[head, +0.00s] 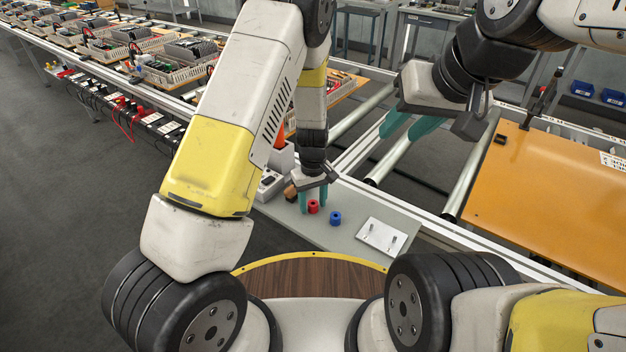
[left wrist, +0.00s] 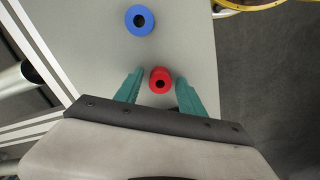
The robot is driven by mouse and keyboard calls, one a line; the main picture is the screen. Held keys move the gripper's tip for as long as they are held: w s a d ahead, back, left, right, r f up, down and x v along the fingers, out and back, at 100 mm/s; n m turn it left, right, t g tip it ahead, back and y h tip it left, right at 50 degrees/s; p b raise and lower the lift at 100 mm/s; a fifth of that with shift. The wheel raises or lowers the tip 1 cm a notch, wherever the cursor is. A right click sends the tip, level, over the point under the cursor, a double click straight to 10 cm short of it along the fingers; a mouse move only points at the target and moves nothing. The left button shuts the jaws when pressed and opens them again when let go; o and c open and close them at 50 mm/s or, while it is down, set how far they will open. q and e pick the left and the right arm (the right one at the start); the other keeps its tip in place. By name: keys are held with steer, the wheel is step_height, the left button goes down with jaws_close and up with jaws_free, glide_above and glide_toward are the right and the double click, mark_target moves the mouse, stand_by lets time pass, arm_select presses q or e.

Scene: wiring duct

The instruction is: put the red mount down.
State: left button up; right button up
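The red mount (head: 312,206) is a short cylinder with a dark hole on top. It appears to stand upright on the grey shelf (head: 345,205), left of the blue mount (head: 335,218). My left gripper (head: 315,203) points down over it, with the teal fingers apart on either side. In the left wrist view the red mount (left wrist: 160,80) sits between the open fingers, with a gap visible on both sides. The blue mount (left wrist: 140,20) is clear of the fingers. My right gripper (head: 411,126) is open and empty, raised over the roller conveyor.
A white plate with two upright pins (head: 382,236) lies on the shelf right of the blue mount. A light grey box with dark openings (head: 268,184) stands behind and left of my left gripper. An orange board (head: 550,185) lies to the right.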

arm_select(q)
steer(key=s+a+r+m+t+h, duration=0.1)
steer(key=s+a+r, duration=0.1)
steer(key=r, duration=0.8)
steer(key=s+a+r+h, duration=0.1)
steer(key=s+a+r, duration=0.15)
steer(key=r, duration=0.65)
steer(key=s+a+r+m+t+h, duration=0.1)
steer(key=s+a+r, duration=0.1)
steer(key=r, duration=0.8)
steer(key=s+a+r+m+t, duration=0.1)
steer(key=s+a+r+t, duration=0.1)
steer(key=s, duration=0.4)
steer(key=s+a+r+m+t, duration=0.2)
steer(key=s+a+r, duration=0.3)
steer(key=s+r, duration=0.1)
steer(key=shift+s+a+r+y, duration=0.2)
steer(key=shift+s+r+y, duration=0.2)
steer(key=shift+s, duration=0.3)
